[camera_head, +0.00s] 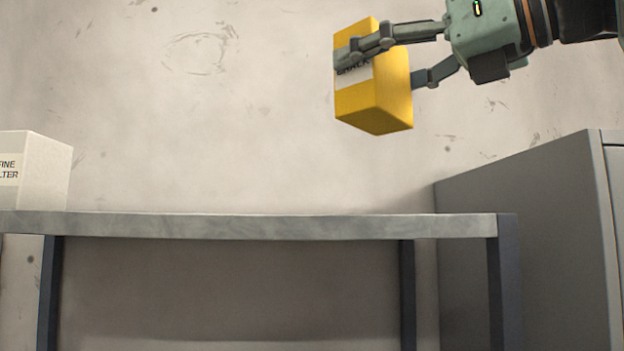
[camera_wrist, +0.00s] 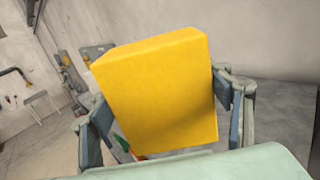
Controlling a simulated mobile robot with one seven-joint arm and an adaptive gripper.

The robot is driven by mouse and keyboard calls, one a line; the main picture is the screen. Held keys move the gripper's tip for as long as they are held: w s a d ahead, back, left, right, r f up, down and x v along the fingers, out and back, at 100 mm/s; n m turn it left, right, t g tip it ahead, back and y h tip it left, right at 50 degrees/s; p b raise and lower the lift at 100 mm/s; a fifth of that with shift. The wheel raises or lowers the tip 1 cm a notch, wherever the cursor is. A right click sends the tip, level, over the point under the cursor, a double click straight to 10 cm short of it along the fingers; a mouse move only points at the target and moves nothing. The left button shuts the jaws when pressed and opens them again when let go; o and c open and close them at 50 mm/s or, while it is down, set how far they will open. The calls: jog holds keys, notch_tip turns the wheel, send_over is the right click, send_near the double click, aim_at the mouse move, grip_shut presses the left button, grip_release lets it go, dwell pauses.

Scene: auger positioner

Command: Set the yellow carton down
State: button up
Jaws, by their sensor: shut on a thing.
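The yellow carton (camera_head: 374,95) is in the air above the right part of the grey table (camera_head: 250,226) in the head view. It is slightly tilted and has a white label with dark lettering, partly hidden by a finger. My gripper (camera_head: 388,58) comes in from the upper right and is shut on the carton, one finger on each side. In the wrist view the carton (camera_wrist: 158,92) fills the middle, between the two fingers (camera_wrist: 160,118). The carton is clear of the tabletop, with a visible gap below it.
A white box (camera_head: 40,172) labelled "FINE", with more text partly cut off, stands on the table's left end. A grey cabinet (camera_head: 530,240) stands to the right of the table and rises above its top. The tabletop between them looks clear along its front edge.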

aim_at(379, 135)
jog(key=w, duration=0.1)
jog(key=w+d+f, duration=0.1)
jog(key=w, duration=0.1)
jog(key=w+f, duration=0.1)
jog(key=shift+w+d, duration=0.25)
jog(key=shift+w+d+f, duration=0.3)
jog(key=shift+w+f, duration=0.5)
jog(key=shift+f, duration=0.7)
jog(key=shift+w+d+f, duration=0.25)
jog(key=shift+w+f, duration=0.6)
jog(key=shift+f, duration=0.7)
jog(key=shift+w+d+f, duration=0.3)
jog(key=shift+w+f, duration=0.5)
jog(key=shift+f, duration=0.7)
jog(key=shift+f, duration=0.1)
jog(key=shift+f, duration=0.15)
jog(key=o, duration=1.4)
jog(key=shift+c, duration=0.2)
